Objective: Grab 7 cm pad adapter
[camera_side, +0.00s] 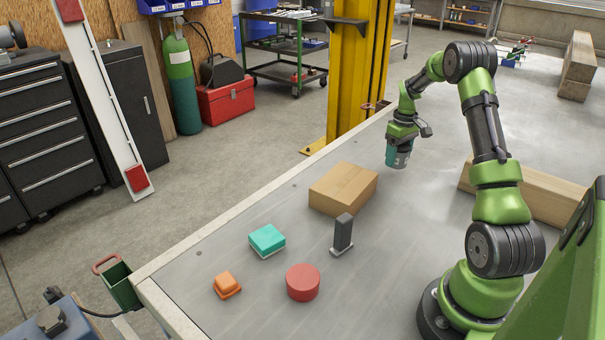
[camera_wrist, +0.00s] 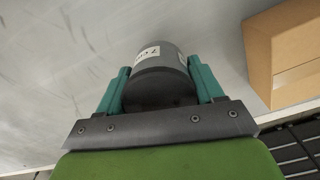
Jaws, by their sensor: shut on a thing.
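The pad adapter (camera_wrist: 160,82) is a dark grey cylinder with a white label that seems to read "7 cm", turned sideways in the wrist view. My gripper (camera_wrist: 158,72) has its teal fingers closed on both sides of it. In the side view my gripper (camera_side: 398,153) points down over the far part of the grey table, behind and to the right of the cardboard box. Whether the adapter's bottom touches the table is hard to tell.
The cardboard box (camera_side: 343,189) lies close by and shows at right in the wrist view (camera_wrist: 288,50). A dark upright block (camera_side: 343,232), a teal block (camera_side: 267,240), a red cylinder (camera_side: 303,283) and an orange piece (camera_side: 227,285) stand nearer. A wooden beam (camera_side: 540,196) lies behind my arm.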

